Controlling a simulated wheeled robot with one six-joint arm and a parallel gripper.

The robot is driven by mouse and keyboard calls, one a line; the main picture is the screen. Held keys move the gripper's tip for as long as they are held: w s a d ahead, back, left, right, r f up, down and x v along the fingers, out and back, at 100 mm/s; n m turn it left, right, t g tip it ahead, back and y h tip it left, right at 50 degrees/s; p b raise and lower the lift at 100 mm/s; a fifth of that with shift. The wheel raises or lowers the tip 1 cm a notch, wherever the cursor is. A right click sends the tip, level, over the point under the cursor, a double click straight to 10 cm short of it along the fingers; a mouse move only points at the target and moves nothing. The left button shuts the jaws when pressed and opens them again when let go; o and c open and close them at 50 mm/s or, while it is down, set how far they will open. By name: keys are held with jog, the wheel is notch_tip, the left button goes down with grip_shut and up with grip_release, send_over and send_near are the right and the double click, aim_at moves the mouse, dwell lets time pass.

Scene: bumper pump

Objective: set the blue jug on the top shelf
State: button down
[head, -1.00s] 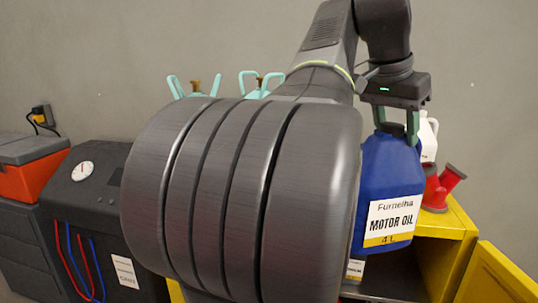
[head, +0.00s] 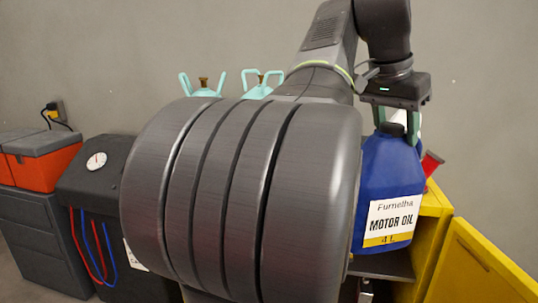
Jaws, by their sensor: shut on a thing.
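The blue jug (head: 385,178), with a white and yellow "Motor Oil" label, hangs upright from my gripper (head: 397,125) at the right of the head view. My gripper points down and is shut on the jug's top; the exact grip on the handle is partly hidden. The yellow shelf unit (head: 432,235) stands behind and below the jug. Its top is mostly hidden by the jug and my arm. I cannot tell whether the jug touches the top.
A red funnel-like thing (head: 432,163) and a white container are partly hidden behind the jug. A yellow door (head: 480,262) stands open at the right. Left are teal-handled tanks (head: 258,86), a dark machine with gauge (head: 90,185) and an orange-and-grey box (head: 42,160).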

jog(key=shift+s+r, duration=0.1)
jog(key=shift+s, duration=0.25)
jog(key=shift+w+f, duration=1)
jog(key=shift+w, duration=0.2)
jog(key=w+a+f+n+t+y, duration=0.1)
jog(key=w+a+f+n, duration=0.2)
jog(key=w+f, duration=0.75)
jog(key=w+a+f+n+y, duration=0.15)
jog(key=w+a+f, duration=0.4)
jog(key=f, duration=0.75)
jog(key=a+f+n, duration=0.2)
jog(key=a+f, duration=0.3)
jog(key=f, duration=0.4)
jog(key=w+a+f+n+y, duration=0.1)
jog(key=a+f+n, duration=0.1)
jog(key=a+f, duration=0.3)
jog(key=a+f+n+t, duration=0.1)
jog(key=a+f, duration=0.3)
jog(key=f, duration=1)
jog(key=shift+w+a+n+b, duration=0.2)
jog(key=shift+a+n+b, duration=0.2)
jog(key=shift+n, duration=0.25)
jog(key=shift+d, duration=0.1)
